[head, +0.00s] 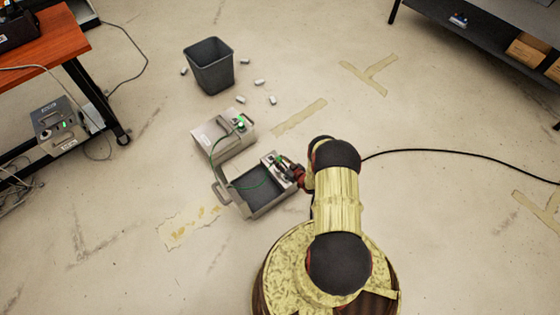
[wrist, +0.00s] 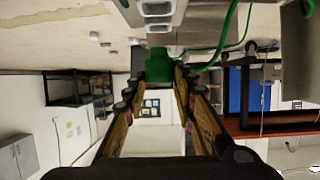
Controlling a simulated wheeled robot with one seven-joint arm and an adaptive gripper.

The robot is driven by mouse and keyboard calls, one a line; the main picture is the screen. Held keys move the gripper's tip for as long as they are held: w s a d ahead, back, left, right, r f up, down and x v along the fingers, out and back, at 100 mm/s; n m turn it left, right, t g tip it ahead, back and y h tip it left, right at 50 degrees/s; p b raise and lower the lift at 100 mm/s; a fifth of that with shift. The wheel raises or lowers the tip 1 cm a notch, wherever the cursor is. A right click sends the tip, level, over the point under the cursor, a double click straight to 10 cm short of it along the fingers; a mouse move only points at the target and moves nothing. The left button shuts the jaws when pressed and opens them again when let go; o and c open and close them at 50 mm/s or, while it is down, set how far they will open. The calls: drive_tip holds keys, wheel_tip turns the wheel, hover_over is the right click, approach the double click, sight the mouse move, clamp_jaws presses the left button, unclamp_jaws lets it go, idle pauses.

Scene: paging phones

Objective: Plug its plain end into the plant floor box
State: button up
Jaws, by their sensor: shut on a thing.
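My gripper (head: 291,171) is low at the right end of an open-topped grey box (head: 262,206), beside its raised socket panel (head: 270,160). In the wrist view my gripper (wrist: 160,84) is shut on a green plug (wrist: 158,68). The plug's far end meets or nearly meets a grey metal face; I cannot tell whether it is inserted. A green cable (wrist: 226,40) shows beside it. In the head view the green cable (head: 212,147) runs from a second, closed grey box (head: 214,134), where a green end (head: 239,123) sits on top. Box labels are unreadable.
A dark bin (head: 209,67) stands behind the boxes, with several small pale pieces (head: 259,83) around it. An orange-topped table (head: 45,48) is at left, with a grey unit (head: 54,125) beneath. A black cable (head: 460,152) crosses the floor at right.

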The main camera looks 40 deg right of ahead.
drive_tip(key=shift+f, duration=2.65)
drive_tip(key=shift+f, duration=0.4)
drive_tip(key=o, duration=1.2)
drive_tip(key=shift+o, duration=0.2)
drive_tip(key=v, duration=1.2)
